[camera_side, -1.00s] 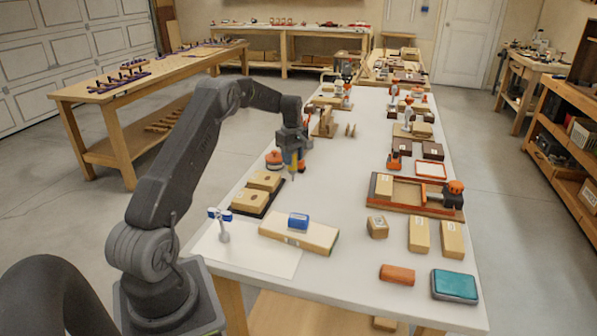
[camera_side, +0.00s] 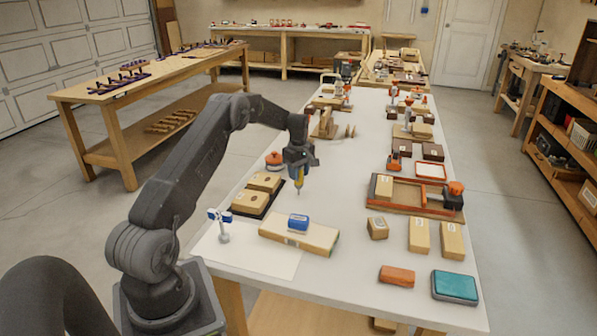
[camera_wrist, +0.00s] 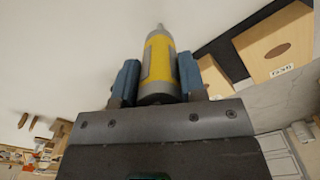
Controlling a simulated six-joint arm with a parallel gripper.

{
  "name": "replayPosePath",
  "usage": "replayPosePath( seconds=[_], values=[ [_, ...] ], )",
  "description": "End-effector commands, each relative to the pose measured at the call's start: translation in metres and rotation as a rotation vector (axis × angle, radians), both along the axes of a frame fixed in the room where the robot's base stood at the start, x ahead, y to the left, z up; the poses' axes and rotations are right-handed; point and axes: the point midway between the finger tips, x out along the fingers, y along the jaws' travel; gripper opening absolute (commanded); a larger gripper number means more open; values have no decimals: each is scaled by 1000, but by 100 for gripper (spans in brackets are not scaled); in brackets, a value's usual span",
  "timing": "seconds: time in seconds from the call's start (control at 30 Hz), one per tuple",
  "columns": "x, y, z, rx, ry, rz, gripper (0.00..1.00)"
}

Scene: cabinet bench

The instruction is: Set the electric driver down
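The electric driver (camera_wrist: 157,65) is a yellow and grey cylinder with a narrow grey tip. In the wrist view it sits between the two blue-padded fingers of my gripper (camera_wrist: 158,82), which are shut on it. In the side view the driver (camera_side: 299,177) hangs below my gripper (camera_side: 299,163) with its tip down, close above the white table top (camera_side: 335,205). I cannot tell whether the tip touches the table.
Two wooden blocks on a dark tray (camera_side: 237,209) lie left of the driver. An orange round item (camera_side: 274,160) stands behind left. The table middle to the right is clear.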

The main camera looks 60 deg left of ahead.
Motion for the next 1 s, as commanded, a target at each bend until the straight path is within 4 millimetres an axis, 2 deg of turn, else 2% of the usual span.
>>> replayPosePath(
  seconds=[0.03, 0.23, 0.47, 0.57, 0.67, 1.0],
  values=[
    [0, 0, 0, 0, 0, 0, 43],
    [0, 0, 0, 0, 0, 0, 61],
    [0, 0, 1, 0, 0, 0, 61],
    [0, 0, 7, 1, -2, 0, 61],
    [1, 0, 21, 1, -2, 0, 61],
    [1, 0, 91, 2, -3, -1, 61]
  ],
)
